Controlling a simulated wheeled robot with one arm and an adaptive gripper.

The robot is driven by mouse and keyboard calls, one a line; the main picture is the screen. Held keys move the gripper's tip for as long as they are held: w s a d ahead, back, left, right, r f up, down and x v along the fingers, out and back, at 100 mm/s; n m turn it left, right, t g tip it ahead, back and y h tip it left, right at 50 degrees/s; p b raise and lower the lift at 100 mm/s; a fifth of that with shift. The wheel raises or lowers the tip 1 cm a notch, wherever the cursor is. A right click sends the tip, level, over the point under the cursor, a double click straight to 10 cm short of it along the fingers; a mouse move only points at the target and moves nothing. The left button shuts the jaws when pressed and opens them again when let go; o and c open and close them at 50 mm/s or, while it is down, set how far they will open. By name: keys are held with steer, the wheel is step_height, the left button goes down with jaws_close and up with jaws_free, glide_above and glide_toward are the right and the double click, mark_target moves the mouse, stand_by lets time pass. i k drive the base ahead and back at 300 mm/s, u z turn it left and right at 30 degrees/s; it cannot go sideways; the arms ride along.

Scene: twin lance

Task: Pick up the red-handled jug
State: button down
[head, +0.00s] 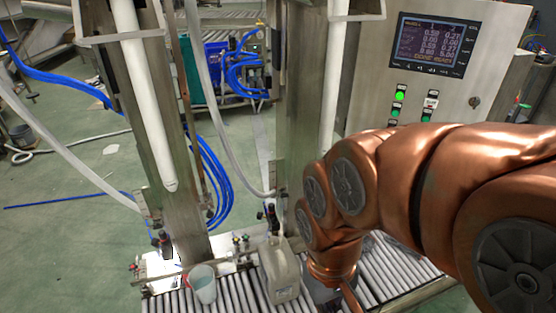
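My copper-coloured arm reaches in from the right, and its end points down over the roller conveyor. My gripper (335,283) is mostly hidden below the last arm link, so its fingers cannot be made out. A grey, partly see-through shape and a reddish-brown bar show under the arm's end; I cannot tell whether they belong to a jug or to my gripper. A beige jug-like canister (281,274) stands upright on the rollers, just left of my arm's end.
The roller conveyor (241,292) runs along the bottom, with bare rollers between the containers. Two steel columns (160,130) with hoses rise behind it. A control cabinet (428,100) with a screen stands at the back right. Green floor lies open at left.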

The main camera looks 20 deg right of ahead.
mark_target(202, 279)
steer(key=u, duration=0.65)
steer(key=k, duration=0.85)
steer(key=z, duration=0.65)
